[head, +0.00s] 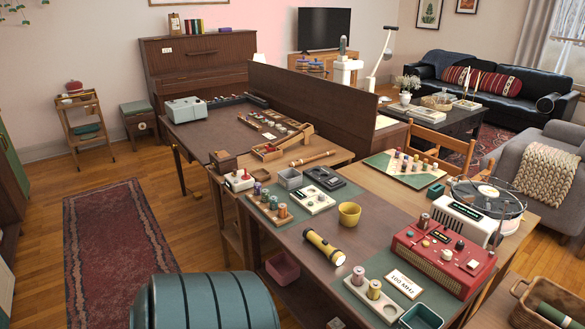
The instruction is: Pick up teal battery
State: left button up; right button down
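Several small upright cylinders stand in a row on a wooden strip at the left of the near table; one greenish cylinder (265,195) may be the teal battery, but it is too small to be sure. Two more cylinders (374,288), one yellowish and one brownish, stand on a pale block at the table's front. Another colored group (404,162) stands on a board at the back right. Neither my left nor my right gripper is in view.
A large ribbed teal object (205,302) fills the bottom left. Floor around the red rug (118,250) is clear.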

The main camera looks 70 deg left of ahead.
aim_at(273, 199)
jog(key=u, duration=2.25)
